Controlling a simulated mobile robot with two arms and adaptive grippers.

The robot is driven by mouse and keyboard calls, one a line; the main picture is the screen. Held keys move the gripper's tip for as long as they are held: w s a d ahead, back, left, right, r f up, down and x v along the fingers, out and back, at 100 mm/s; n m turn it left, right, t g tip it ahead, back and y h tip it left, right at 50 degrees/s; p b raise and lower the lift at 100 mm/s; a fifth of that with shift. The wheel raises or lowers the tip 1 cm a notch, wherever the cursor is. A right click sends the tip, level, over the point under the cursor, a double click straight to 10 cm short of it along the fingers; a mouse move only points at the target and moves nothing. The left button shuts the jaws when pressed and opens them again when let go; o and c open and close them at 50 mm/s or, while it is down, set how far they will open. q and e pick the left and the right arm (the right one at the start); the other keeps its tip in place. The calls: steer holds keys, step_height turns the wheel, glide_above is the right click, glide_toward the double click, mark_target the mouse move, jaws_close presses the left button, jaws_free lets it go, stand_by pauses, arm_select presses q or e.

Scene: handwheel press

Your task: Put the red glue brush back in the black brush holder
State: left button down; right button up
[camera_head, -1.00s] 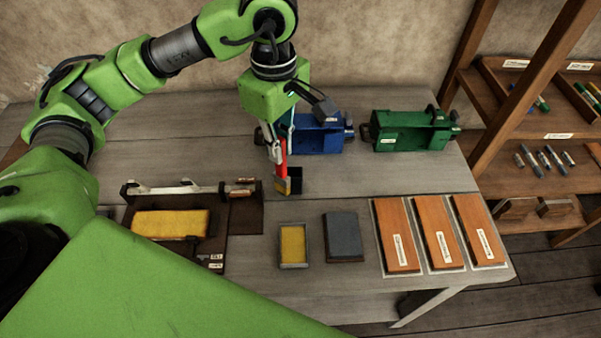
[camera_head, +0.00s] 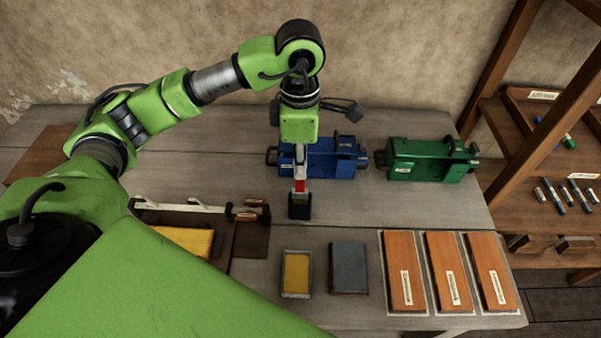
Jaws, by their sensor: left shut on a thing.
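The red glue brush (camera_head: 300,185) stands upright in my left gripper (camera_head: 300,172), which is shut on it. The gripper points straight down. The black brush holder (camera_head: 299,208) stands on the table directly below the brush. The brush's lower end meets the holder's top in the picture and its tip is hidden. I cannot tell how deep it sits inside. My right gripper is not in view.
A blue tool (camera_head: 335,160) stands just behind the holder, and a green one (camera_head: 430,160) stands to its right. A framed yellow pad (camera_head: 296,274), a grey block (camera_head: 348,268) and brown boards (camera_head: 404,270) lie in front. A shelf (camera_head: 550,150) is at the right.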

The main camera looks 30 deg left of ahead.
mark_target(301, 191)
arm_select(q)
step_height(301, 191, down, 3)
steer(key=shift+s+f+p, duration=0.1)
steer(key=shift+s+p, duration=0.05)
steer(key=shift+p, duration=0.35)
steer(key=shift+f, duration=0.15)
steer(key=shift+f+b, duration=0.25)
steer(key=shift+b, duration=0.1)
steer(key=c, duration=2.1)
jaws_free()
steer(key=shift+r, duration=0.1)
